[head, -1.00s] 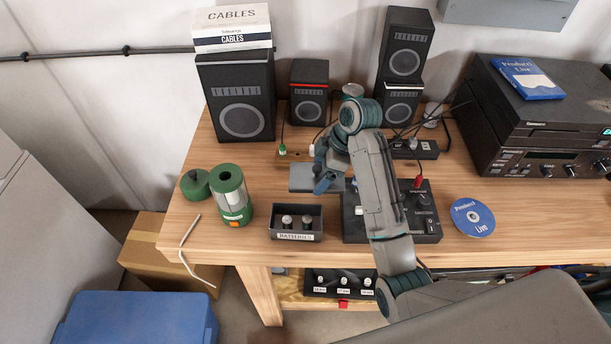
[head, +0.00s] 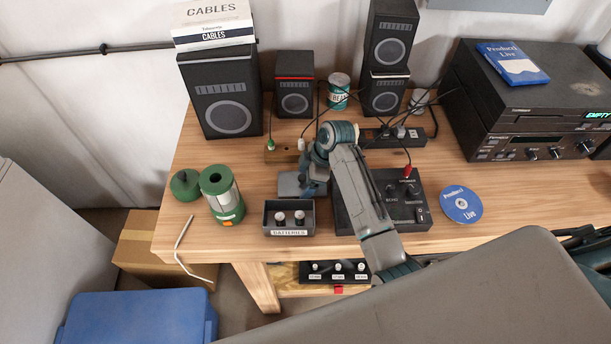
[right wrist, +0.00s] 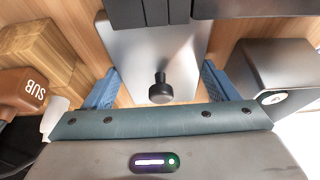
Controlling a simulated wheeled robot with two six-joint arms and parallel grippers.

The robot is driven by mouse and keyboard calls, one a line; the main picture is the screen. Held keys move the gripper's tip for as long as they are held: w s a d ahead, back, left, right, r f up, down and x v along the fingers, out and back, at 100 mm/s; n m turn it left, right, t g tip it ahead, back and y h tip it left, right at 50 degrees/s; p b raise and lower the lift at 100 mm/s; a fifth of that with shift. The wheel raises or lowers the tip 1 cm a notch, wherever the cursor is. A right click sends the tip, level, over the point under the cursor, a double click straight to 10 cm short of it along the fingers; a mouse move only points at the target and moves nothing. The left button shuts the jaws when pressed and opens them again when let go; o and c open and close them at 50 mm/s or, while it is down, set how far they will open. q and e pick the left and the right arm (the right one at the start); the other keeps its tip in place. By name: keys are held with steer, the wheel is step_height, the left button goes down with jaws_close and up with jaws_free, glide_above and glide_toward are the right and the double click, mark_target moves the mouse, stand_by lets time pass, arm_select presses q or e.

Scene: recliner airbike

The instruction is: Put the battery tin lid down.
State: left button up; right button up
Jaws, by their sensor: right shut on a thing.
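The battery tin lid is a flat grey plate (head: 288,184) just behind the battery tin in the head view. In the right wrist view the lid (right wrist: 152,50) shows a black knob. My right gripper (head: 314,187) is shut on the lid, a blue finger at each side of it. The lid is low over the wood; I cannot tell if it touches. The open dark battery tin (head: 289,233), labelled BATTERIES, holds two batteries and stands in front of the lid. The gripper hides the lid's right part. My left gripper is not in view.
A black control box (head: 385,217) stands close right of the lid. A wooden socket block (head: 283,156) with plugs lies behind it. A green lantern (head: 222,196) and green cap (head: 185,185) stand left. Bare wood lies between lantern and tin.

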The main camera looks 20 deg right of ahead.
steer(key=o, duration=0.9)
steer(key=shift+f, duration=0.1)
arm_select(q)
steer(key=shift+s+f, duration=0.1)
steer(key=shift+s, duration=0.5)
arm_select(e)
steer(key=b+v, duration=0.4)
steer(key=v, duration=0.5)
steer(key=shift+d+f, duration=0.1)
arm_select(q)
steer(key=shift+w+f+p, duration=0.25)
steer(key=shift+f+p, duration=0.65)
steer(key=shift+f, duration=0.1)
arm_select(e)
steer(key=v, duration=0.3)
steer(key=shift+s+r, duration=0.15)
steer(key=shift+r, duration=0.15)
